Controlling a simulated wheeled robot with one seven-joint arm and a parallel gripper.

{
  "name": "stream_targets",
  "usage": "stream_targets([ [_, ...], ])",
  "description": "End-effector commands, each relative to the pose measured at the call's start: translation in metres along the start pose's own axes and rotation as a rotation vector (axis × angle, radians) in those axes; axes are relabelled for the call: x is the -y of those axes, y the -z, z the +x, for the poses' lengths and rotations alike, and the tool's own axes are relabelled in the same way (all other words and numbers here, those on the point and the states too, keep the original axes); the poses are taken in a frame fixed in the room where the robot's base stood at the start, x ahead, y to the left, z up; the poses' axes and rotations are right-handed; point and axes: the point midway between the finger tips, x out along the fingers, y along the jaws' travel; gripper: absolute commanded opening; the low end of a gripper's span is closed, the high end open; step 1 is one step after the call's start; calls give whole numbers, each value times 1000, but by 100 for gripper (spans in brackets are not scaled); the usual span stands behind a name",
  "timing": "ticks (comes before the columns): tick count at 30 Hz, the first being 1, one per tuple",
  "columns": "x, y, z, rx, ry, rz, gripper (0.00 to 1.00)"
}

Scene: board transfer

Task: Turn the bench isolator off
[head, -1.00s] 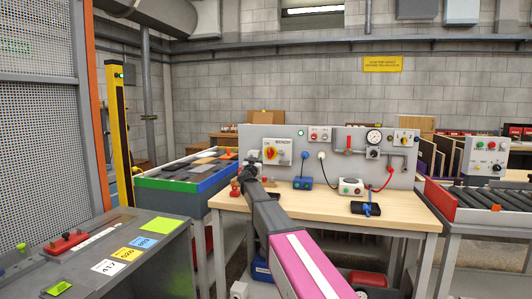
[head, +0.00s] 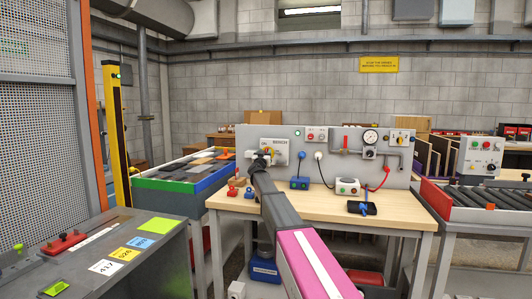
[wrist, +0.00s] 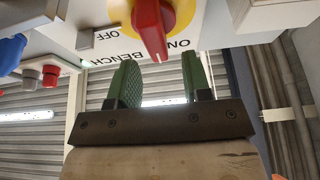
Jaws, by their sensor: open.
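The bench isolator (head: 281,146) is a pale box on the grey back panel of the wooden bench. In the head view my gripper (head: 262,155) and arm hide most of its dial. In the wrist view its red handle (wrist: 150,28) stands on a yellow disc (wrist: 181,12), with the words ON, OFF and BENCH around it. The handle's end points toward my gripper (wrist: 157,84), near the ON and BENCH lettering. The two green fingers are open, one to each side of the handle's line. I cannot tell whether they touch it.
A gauge (head: 370,138) and several switches line the panel to the right. A roller conveyor (head: 480,200) stands at right.

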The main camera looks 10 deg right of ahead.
Motion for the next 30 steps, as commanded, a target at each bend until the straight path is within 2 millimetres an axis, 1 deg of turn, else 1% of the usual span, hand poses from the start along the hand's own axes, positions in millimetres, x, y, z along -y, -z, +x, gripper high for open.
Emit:
stream_targets([
  [1,1,-1,11,0,-1,0,45],
  [4,0,-1,21,0,-1,0,45],
  [7,0,-1,25,0,-1,0,45],
  [14,-1,0,24,0,-1,0,45],
  [17,0,0,24,0,-1,0,15],
  [18,0,0,24,0,-1,0,2],
  [19,0,0,24,0,-1,0,0],
  [30,-1,0,24,0,-15,35,0],
])
